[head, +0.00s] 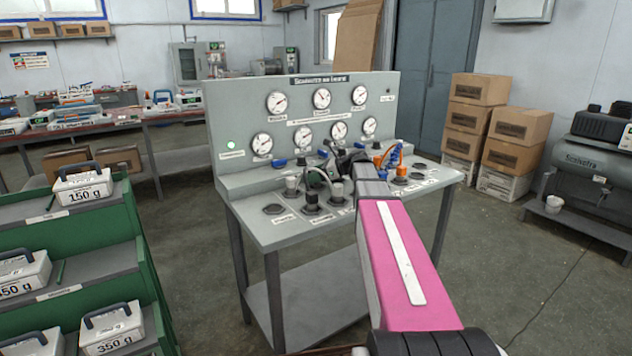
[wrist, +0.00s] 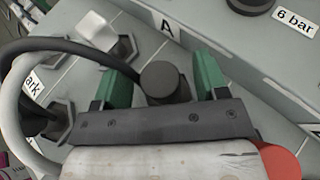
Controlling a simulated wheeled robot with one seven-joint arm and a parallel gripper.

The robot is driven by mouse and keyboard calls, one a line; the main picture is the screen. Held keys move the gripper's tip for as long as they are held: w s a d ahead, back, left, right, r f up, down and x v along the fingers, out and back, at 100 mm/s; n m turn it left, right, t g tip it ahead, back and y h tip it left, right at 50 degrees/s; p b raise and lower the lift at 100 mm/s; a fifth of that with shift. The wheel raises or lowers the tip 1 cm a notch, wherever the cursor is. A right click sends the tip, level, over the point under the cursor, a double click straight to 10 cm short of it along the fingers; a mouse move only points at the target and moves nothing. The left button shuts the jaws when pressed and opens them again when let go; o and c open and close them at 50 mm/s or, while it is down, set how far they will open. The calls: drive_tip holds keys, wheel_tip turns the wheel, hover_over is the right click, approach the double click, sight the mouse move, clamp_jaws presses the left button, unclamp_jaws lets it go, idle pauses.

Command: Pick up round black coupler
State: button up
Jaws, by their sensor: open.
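A round black coupler (wrist: 160,80) is in the middle of the wrist view, seen from above. A dark hose (wrist: 75,45) curves away from beside it to the left. My gripper (wrist: 163,72) is open, with one green finger on each side of the coupler. I see a gap on both sides; whether the coupler's lower part touches anything is hidden by the gripper body. In the head view my gripper (head: 338,156) is over the grey bench (head: 262,228), close to the gauge panel, and hides what lies directly under it.
A white square-topped fitting (wrist: 97,30) stands left of the coupler. Another black fitting (head: 312,199) with a hose stands near the bench front. Orange and blue fittings (head: 388,156) stand to the right. The upright gauge panel (head: 300,112) closes off the back.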

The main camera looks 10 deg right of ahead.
drive_tip(key=shift+x, duration=0.85)
drive_tip(key=c, duration=1.1)
